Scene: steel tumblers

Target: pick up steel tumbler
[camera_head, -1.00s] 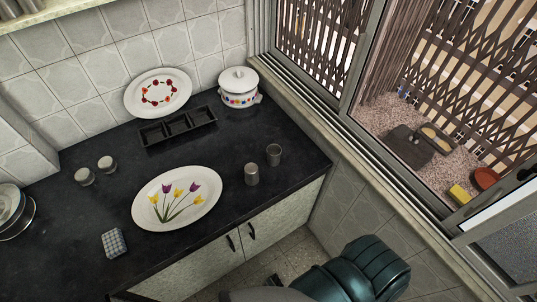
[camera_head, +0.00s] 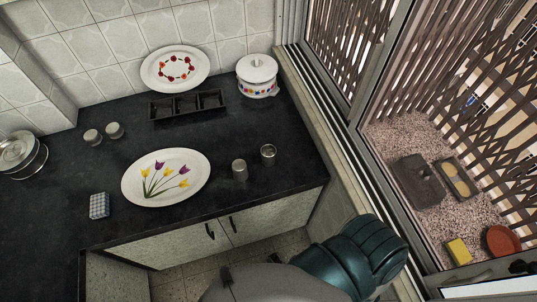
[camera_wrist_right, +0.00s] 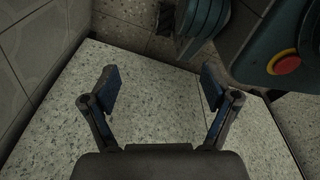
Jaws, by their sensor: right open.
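Two steel tumblers stand upright on the dark counter in the head view, right of the tulip platter. One tumbler (camera_head: 239,170) is nearer the platter. The other tumbler (camera_head: 268,154) is a little farther right and back, with its open rim showing. My right gripper (camera_wrist_right: 160,88) shows in the right wrist view, with its two fingers spread wide and nothing between them. It faces a pale speckled surface, and no tumbler shows in that view. My right arm is low at the bottom right of the head view, below the counter's front edge. My left gripper is not in view.
The tulip platter (camera_head: 166,178) lies left of the tumblers. A black divided tray (camera_head: 187,113), a white lidded pot (camera_head: 257,85) and a red-patterned plate (camera_head: 175,70) stand behind. Two small jars (camera_head: 114,130) are at left. The window frame bounds the right. Counter around the tumblers is clear.

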